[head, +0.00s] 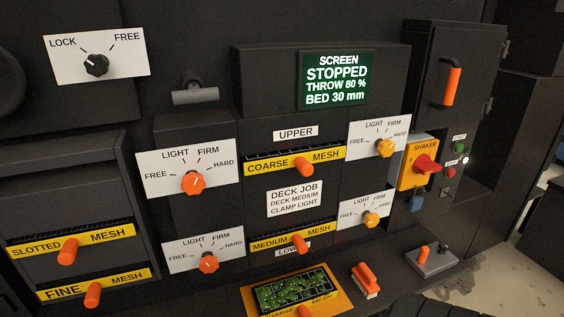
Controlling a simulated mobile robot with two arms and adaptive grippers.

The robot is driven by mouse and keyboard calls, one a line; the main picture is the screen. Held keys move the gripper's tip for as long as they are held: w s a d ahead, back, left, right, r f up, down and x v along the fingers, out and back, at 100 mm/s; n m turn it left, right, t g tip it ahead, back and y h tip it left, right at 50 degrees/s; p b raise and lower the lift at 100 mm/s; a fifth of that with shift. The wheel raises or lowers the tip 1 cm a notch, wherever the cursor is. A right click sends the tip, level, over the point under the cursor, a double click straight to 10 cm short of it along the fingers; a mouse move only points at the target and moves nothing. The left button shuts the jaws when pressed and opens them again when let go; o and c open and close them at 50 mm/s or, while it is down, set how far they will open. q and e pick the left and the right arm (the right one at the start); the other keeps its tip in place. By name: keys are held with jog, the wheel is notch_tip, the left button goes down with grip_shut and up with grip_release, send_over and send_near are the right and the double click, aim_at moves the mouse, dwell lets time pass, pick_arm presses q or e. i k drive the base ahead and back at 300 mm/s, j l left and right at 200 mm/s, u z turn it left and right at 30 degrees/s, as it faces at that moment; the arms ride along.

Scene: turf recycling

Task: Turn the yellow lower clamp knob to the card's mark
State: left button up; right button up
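The yellow lower clamp knob (371,219) sits on the lower right dial plate (346,217), which reads FREE, LIGHT, FIRM and HARD. Its pointer is too small to read surely. The white card (294,199) in the middle of the machine reads DECK JOB, DECK MEDIUM, CLAMP LIGHT. Another yellow knob (385,147) sits on a like plate above. Neither of my grippers shows in the head view.
Orange knobs sit on two dial plates at left (193,183) (208,263). The medium mesh handle (299,243) juts out left of the lower yellow knob. An orange brush (366,278) and a grey box with an orange lever (430,261) lie below. The screen (336,80) reads STOPPED.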

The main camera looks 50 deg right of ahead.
aim_at(371, 220)
jog(key=z, duration=1.7)
